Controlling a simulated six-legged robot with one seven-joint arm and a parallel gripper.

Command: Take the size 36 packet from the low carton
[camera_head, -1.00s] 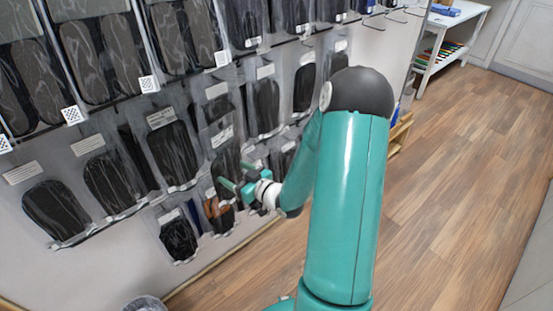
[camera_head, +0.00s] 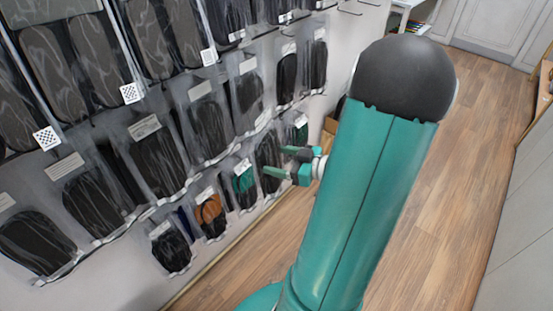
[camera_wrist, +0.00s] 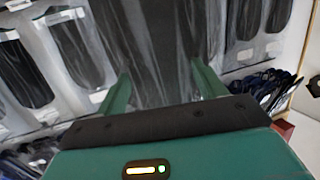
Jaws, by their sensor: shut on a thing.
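My gripper (camera_head: 279,162) is at the right of the wall of packets in the head view. Its two green fingers point left at a dark packet (camera_head: 267,152). In the wrist view my gripper (camera_wrist: 160,84) has a finger on either side of a large dark insole packet (camera_wrist: 155,45) in clear plastic, and it is shut on it. The packet hangs upright and its lower end is hidden behind the gripper body. I cannot read a size on it.
Rows of bagged dark insoles (camera_head: 208,128) hang on the wall at left, close to my gripper. Lower down hang an orange packet (camera_head: 210,214) and a green packet (camera_head: 244,186). The wooden floor (camera_head: 455,190) at right is clear. A white shelf (camera_head: 408,8) stands far back.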

